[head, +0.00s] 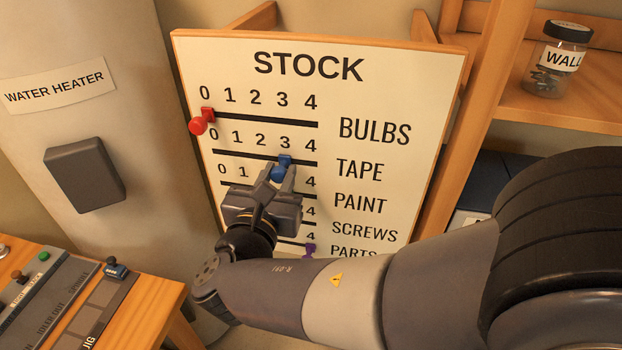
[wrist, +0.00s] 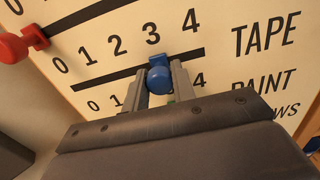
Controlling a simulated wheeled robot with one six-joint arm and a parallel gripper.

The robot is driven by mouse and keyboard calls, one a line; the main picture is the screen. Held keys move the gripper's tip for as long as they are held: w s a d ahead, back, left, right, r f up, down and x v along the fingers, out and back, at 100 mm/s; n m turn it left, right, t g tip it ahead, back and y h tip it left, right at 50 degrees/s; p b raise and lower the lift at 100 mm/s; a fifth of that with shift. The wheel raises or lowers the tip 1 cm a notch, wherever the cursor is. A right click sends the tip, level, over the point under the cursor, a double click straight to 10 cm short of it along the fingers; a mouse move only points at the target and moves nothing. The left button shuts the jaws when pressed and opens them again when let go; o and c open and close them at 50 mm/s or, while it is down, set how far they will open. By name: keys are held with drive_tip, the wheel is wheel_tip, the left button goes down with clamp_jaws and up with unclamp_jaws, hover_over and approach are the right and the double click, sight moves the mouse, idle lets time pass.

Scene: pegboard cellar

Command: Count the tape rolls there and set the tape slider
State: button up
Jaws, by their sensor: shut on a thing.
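The STOCK board (head: 400,70) has a TAPE row with a dark slot and numbers 0 to 4. The blue tape slider (head: 285,161) sits on that slot under the 3. It also shows in the wrist view (wrist: 158,78), below the 3. My gripper (head: 280,173) is shut on the blue knob, with a finger on each side of it in the wrist view (wrist: 157,84). No tape rolls are in view.
The red bulbs slider (head: 199,124) is at 0 in the row above. A purple slider (head: 310,249) shows on a lower row. My gripper and arm hide parts of the lower rows. A glass jar (head: 552,70) stands on the right shelf (head: 580,105). A workbench (head: 150,305) is lower left.

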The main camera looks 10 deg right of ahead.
drive_tip(key=shift+s+d+r+p, duration=0.1)
drive_tip(key=shift+s+d, duration=0.15)
drive_tip(key=shift+d, duration=0.4)
drive_tip(key=shift+s+d+f+p, duration=0.1)
drive_tip(key=shift+s+d, duration=0.2)
drive_tip(key=shift+d, duration=0.3)
drive_tip(key=shift+s+d+r+p, duration=0.1)
drive_tip(key=shift+s+d, duration=0.15)
drive_tip(key=shift+d, duration=0.4)
drive_tip(key=o, duration=1.6)
drive_tip(key=shift+o, duration=0.2)
drive_tip(key=shift+s+a, duration=0.15)
drive_tip(key=shift+s, duration=0.1)
drive_tip(key=p+v, duration=0.1)
drive_tip(key=v, duration=0.8)
drive_tip(key=shift+p, duration=0.3)
drive_tip(key=shift+w, duration=0.1)
drive_tip(key=shift+b+x, duration=0.75)
drive_tip(key=shift+x, duration=3.6)
